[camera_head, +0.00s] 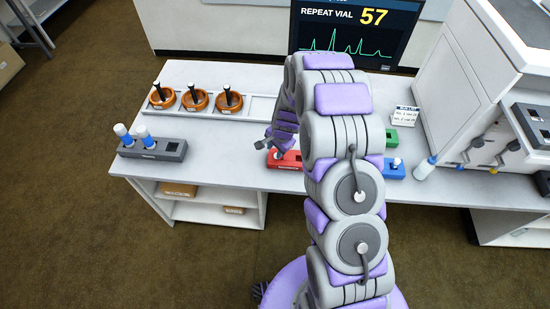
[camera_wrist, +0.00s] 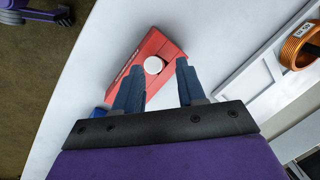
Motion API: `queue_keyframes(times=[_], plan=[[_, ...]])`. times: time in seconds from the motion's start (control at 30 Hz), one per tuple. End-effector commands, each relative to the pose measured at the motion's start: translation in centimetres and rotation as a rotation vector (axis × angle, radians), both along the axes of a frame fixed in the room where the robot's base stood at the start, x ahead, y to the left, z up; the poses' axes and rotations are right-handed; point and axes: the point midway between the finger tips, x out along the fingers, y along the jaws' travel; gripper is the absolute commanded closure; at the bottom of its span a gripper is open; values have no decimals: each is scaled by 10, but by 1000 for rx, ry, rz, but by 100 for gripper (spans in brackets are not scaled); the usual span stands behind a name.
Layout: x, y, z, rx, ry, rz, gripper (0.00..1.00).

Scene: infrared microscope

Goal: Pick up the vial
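The screen (camera_head: 345,30) reads "REPEAT VIAL 57". A red block (camera_head: 288,160) lies on the white table, partly hidden behind my arm; it also shows in the wrist view (camera_wrist: 125,79). A white round vial top (camera_wrist: 153,65) sits in the red block. My gripper (camera_head: 268,143) is over the red block; in the wrist view its two dark blue fingers (camera_wrist: 158,68) are apart with nothing held. The white top appears between the fingertips; its exact depth from them is unclear. Two blue-and-white vials (camera_head: 134,134) stand tilted in the grey rack (camera_head: 170,150) at left.
Three orange rings with black handles (camera_head: 196,99) sit in a white tray (camera_head: 262,108) behind. A blue block (camera_head: 394,171) and green block (camera_head: 391,137) are right of my arm.

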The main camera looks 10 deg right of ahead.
Motion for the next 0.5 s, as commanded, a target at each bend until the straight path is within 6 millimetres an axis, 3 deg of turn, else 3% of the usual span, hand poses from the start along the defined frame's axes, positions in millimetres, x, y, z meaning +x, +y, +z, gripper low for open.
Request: queue_keyframes(times=[0.27, 0.5], plan=[[4, -3, -22, 5, -2, -3, 60], [9, 4, -55, -4, 1, -2, 60]])
